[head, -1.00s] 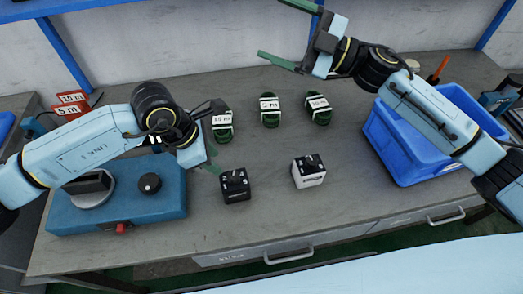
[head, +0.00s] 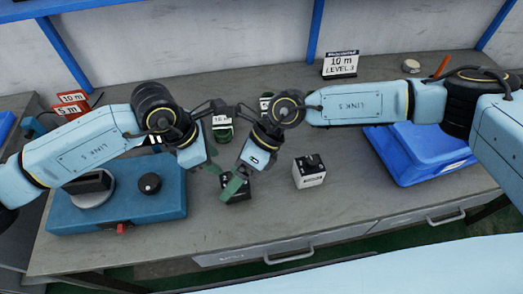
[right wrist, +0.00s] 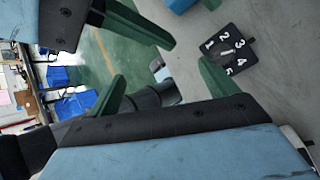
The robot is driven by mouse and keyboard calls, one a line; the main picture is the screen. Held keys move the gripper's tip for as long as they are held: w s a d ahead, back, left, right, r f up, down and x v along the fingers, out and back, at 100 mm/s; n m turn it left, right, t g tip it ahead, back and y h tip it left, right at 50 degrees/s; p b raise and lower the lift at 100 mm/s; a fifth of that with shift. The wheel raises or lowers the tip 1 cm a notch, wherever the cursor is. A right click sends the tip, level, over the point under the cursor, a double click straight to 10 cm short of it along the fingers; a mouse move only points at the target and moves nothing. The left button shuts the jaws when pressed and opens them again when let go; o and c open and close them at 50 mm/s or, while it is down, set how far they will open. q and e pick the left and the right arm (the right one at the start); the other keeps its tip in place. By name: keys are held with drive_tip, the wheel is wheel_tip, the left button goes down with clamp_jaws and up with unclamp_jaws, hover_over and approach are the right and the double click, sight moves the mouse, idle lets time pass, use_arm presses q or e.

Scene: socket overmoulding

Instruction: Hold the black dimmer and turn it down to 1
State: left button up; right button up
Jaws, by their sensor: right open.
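The black dimmer (head: 240,196) stands on the table between my arms, partly covered by my right gripper in the head view. The right wrist view shows its top face (right wrist: 236,62), with the numbers 1 to 5 around a knob; which number the knob points to is unclear. My right gripper (head: 233,186) is over the dimmer. In the right wrist view my right gripper (right wrist: 162,70) has its green fingers apart, with nothing between them, and the dimmer lies beyond them. My left gripper (head: 212,166) is just left of the dimmer; its finger gap is unclear.
A white dimmer (head: 309,172) stands to the right. A blue machine (head: 120,213) with a black knob (head: 149,183) sits at left, under my left arm. Green coils stand behind, partly hidden. A blue crate (head: 420,165) is at right.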

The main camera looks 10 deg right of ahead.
sight(243, 193)
drive_tip(key=w+d+f+n+t+h, duration=0.2)
drive_tip(key=w+d+n+h, duration=0.1)
drive_tip(key=w+d+n, duration=0.35)
drive_tip(key=shift+m, duration=0.25)
drive_tip(key=x, duration=1.3)
drive_tip(key=shift+w+d+f, duration=0.25)
drive_tip(key=shift+d+f, duration=0.1)
drive_tip(key=shift+f, duration=0.05)
drive_tip(key=shift+c, duration=0.2)
